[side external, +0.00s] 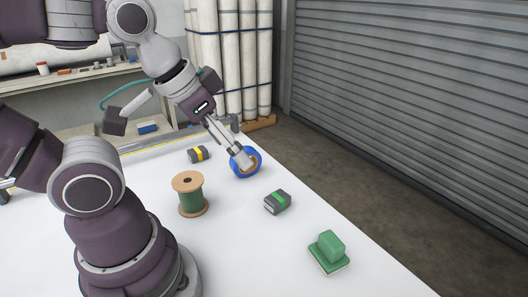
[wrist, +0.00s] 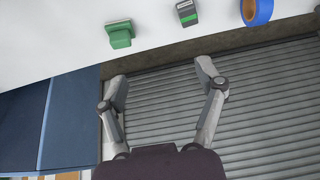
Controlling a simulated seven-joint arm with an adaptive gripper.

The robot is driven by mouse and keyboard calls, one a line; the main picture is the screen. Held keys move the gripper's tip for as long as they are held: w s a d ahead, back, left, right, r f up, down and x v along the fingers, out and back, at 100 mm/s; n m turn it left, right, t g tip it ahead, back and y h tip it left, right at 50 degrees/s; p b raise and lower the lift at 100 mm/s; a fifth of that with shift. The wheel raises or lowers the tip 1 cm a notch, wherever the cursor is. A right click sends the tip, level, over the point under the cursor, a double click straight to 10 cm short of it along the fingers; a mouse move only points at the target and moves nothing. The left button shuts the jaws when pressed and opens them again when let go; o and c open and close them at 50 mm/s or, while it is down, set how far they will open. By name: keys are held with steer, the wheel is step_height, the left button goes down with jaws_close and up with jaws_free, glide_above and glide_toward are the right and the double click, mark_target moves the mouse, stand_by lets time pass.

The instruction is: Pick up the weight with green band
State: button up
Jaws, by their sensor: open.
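The weight with green band (side external: 278,202) is a small dark grey block lying on the white table, right of centre in the side external view. It also shows at the top edge of the wrist view (wrist: 187,14). My gripper (side external: 246,164) is open and empty, up and left of the weight in the side external view and apart from it. In the wrist view its two spread fingers (wrist: 162,80) have only the shutter and floor behind them. In the side external view the fingertips overlap a blue tape roll (side external: 257,157); contact cannot be told there.
A similar weight with a yellow band (side external: 198,154) lies further back. A spool of green thread (side external: 190,196) stands left of the green-banded weight. A green block-shaped item (side external: 329,252) lies nearer the front. The white table (side external: 245,260) is clear between them; its right edge is close.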

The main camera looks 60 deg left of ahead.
steer(key=shift+o, duration=0.9)
steer(key=m+g, duration=0.6)
steer(key=m, duration=1)
glide_above(278, 197)
steer(key=f, duration=1.1)
steer(key=shift+a, duration=0.3)
steer(key=f, duration=1)
steer(key=shift+d, duration=0.2)
steer(key=shift+r, duration=0.1)
